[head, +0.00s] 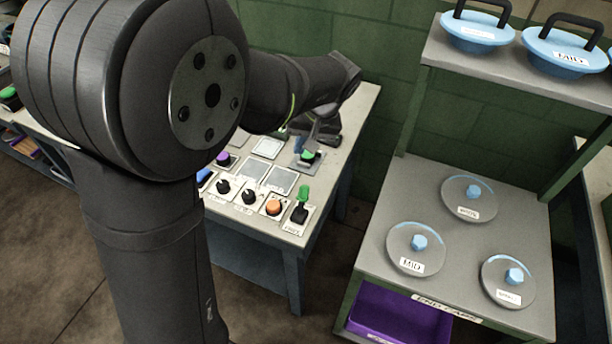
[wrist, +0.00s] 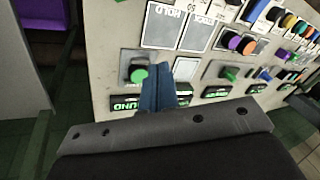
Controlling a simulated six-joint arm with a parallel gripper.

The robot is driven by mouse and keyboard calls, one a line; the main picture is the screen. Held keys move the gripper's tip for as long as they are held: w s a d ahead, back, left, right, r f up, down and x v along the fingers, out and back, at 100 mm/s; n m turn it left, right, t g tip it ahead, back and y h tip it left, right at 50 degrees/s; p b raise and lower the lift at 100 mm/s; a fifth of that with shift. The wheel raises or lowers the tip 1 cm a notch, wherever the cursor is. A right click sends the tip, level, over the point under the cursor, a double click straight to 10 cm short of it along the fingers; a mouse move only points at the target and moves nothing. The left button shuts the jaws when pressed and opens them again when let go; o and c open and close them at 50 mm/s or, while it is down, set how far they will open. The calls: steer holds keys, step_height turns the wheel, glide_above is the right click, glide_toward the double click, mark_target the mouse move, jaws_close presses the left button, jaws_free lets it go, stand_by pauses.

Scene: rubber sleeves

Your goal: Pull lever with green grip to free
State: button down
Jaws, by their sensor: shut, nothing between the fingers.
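The lever with the green grip (head: 304,193) stands on a black base at the front right corner of the control table in the head view. A small label lies in front of it. My gripper (head: 308,146) is behind the lever, low over the panel and close to a green button (head: 308,156), apart from the lever. In the wrist view my gripper (wrist: 158,70) shows blue fingers together and empty, just right of a round green knob (wrist: 139,73) on a black base. I cannot tell whether the lever shows in the wrist view.
An orange knob (head: 273,207) and black knobs (head: 249,197) sit left of the lever. A purple knob (head: 222,158) is further back. A shelf (head: 385,245) with labelled lids stands to the right, across a floor gap. The space in front of the lever is clear.

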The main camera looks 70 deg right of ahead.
mark_target(302, 199)
steer(key=s+r+g, duration=0.1)
steer(key=s+r+m+g+y, duration=0.1)
steer(key=shift+s+d+r+m+g+y, duration=0.25)
steer(key=shift+s+d+m+g+y, duration=0.05)
steer(key=shift+s, duration=0.1)
steer(key=f, duration=0.3)
steer(key=w+a+f, duration=0.1)
steer(key=f, duration=0.6)
steer(key=shift+w+a, duration=0.15)
steer(key=shift+a, duration=0.1)
steer(key=shift+s+a+r, duration=0.25)
steer(key=shift+a+r, duration=0.05)
steer(key=shift+a, duration=0.2)
steer(key=shift+s+a+r, duration=0.2)
steer(key=shift+a+r, duration=0.1)
steer(key=shift+a, duration=0.2)
steer(key=shift+s+a+r, duration=0.3)
steer(key=shift+a, duration=0.3)
